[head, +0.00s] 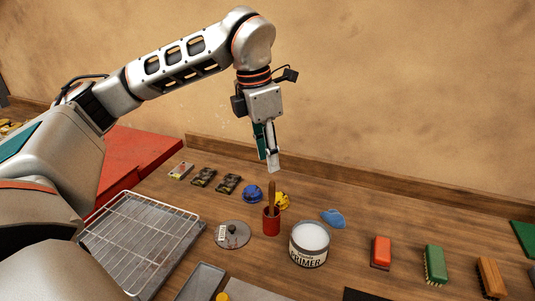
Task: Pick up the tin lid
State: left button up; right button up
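The tin lid (233,235) is a grey round disc with a dark knob-like centre and a white label at its left side. It lies flat on the wooden bench, left of the open white PRIMER tin (309,244). My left gripper (270,160) points down in the air above the back of the bench, up and to the right of the lid and apart from it. Its fingers show nearly edge-on, so I cannot tell whether they are open or shut. No object is visible in it. My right gripper is not in view.
A red pot (271,223) with a wooden handle stands between lid and tin. A wire rack on a tray (140,240) lies left, a grey tray (201,283) in front. Blue (252,194) and yellow items sit behind. Brushes (435,264) stand right. A wall closes the back.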

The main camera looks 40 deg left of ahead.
aim_at(232, 234)
jog(key=k, duration=1.5)
